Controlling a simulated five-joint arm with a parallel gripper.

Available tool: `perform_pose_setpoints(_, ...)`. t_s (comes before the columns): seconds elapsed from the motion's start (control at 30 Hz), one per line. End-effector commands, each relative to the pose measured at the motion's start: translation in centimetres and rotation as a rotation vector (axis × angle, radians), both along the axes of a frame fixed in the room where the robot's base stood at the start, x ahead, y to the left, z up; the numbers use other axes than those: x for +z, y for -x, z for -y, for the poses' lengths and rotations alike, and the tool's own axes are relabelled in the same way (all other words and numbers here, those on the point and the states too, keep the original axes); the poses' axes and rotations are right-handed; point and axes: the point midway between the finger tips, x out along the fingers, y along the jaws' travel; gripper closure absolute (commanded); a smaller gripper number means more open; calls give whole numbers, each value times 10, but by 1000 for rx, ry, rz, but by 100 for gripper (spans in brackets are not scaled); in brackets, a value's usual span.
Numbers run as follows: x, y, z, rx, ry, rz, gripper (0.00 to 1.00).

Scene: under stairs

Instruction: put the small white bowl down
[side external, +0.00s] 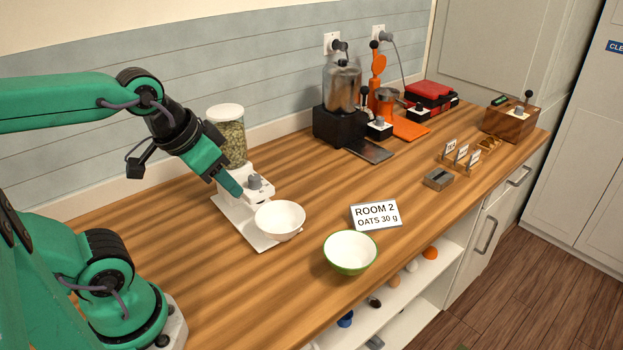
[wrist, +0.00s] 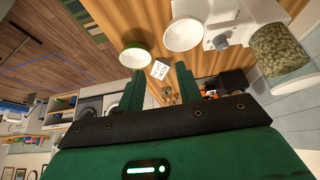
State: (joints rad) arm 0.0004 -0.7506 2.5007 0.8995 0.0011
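The small white bowl (side external: 280,221) looks empty and upright. It appears to rest on the white base plate (side external: 247,232) in front of the oat dispenser (side external: 227,137). In the wrist view the bowl (wrist: 183,35) is beyond my fingertips. My gripper (side external: 236,188) is beside the dispenser's knob, just left of and above the bowl, apart from it. In the wrist view my gripper (wrist: 159,75) has its two fingers spread with nothing between them.
A green-rimmed white bowl (side external: 350,253) stands near the counter's front edge. A card reading "ROOM 2 OATS 30 g" (side external: 376,215) stands behind it. A grey block (side external: 438,179) and a blender (side external: 342,95) are farther right. The wooden counter between them has clear room.

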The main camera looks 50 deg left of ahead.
Motion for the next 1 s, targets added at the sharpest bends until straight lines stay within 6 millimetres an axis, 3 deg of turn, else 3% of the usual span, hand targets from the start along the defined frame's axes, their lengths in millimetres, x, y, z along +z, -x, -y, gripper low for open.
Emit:
perform_pose_setpoints(0.37,5,-15,-2,75,33,-62,65)
perform_pose_setpoints(0.7,8,-58,-7,279,105,-216,65)
perform_pose_setpoints(1.0,-3,-101,-14,483,149,-355,65)
